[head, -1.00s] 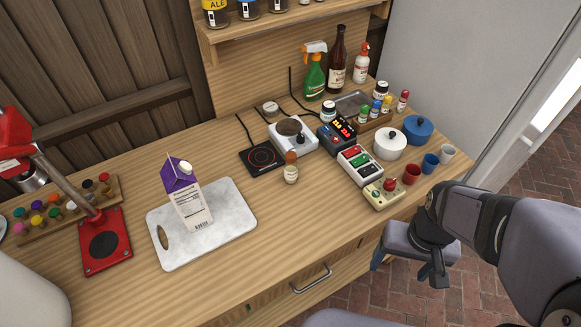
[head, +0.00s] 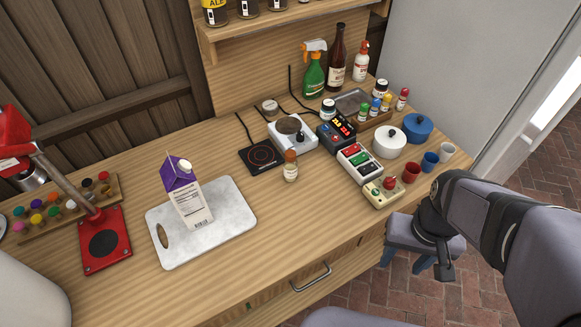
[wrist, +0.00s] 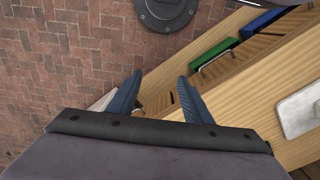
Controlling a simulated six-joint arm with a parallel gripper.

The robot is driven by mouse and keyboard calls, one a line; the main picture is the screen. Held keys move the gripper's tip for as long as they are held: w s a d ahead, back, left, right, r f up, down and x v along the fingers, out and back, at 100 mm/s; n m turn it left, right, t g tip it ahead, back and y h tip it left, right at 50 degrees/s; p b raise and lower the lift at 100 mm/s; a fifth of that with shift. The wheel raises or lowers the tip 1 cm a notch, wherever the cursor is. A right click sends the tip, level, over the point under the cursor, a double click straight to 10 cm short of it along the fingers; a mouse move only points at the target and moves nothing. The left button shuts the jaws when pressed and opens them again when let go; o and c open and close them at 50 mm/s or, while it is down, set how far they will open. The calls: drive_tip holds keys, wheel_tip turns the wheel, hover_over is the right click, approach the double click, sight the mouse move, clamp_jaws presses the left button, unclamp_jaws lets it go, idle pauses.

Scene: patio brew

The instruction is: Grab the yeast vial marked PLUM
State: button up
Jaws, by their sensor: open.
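A wooden rack (head: 66,222) at the left end of the bench holds several small vials with coloured caps, some of them purple or dark red. Their labels are too small to read, so I cannot tell which one is marked PLUM. My gripper (wrist: 159,78) is open and empty in the wrist view, its two blue fingers apart, above the brick floor and the bench's front side.
A red stand (head: 105,242) is close beside the rack. A carton (head: 190,200) stands on a white board (head: 236,226). Small bottles sit in a wooden tray (head: 372,124) at the back right. A kettle-white pot (head: 389,143), cups and control boxes crowd the right. The front middle is clear.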

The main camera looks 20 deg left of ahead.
drive_tip(key=w+d+r+n+h+b, duration=0.15)
drive_tip(key=w+n+h, duration=0.35)
drive_tip(key=n, duration=0.5)
drive_tip(key=r+n+t+h+b, duration=0.2)
drive_tip(key=n+t+h, duration=0.1)
drive_tip(key=n+t, duration=1.3)
hover_over(288, 158)
drive_tip(key=s+d, duration=0.4)
drive_tip(key=d, duration=0.6)
drive_tip(key=n+g, duration=0.2)
drive_tip(key=s+a+n+t+y, duration=0.2)
drive_tip(key=a+n+t+y, duration=0.3)
drive_tip(key=a, duration=0.7)
drive_tip(key=shift+n+g+h, duration=0.3)
drive_tip(key=shift+g+h, duration=0.1)
drive_tip(key=shift+g, duration=0.3)
drive_tip(key=f, duration=0.3)
drive_tip(key=d+f, duration=0.1)
drive_tip(key=f, duration=0.1)
drive_tip(key=shift+w, duration=0.1)
drive_tip(key=shift+p+x, duration=0.4)
drive_tip(key=shift+x, duration=0.7)
drive_tip(key=shift+w+r+p, duration=0.1)
drive_tip(key=shift+w+p, duration=0.25)
drive_tip(key=shift+w, duration=0.05)
drive_tip(key=shift+p+x, duration=1)
drive_tip(key=shift+x, duration=1.2)
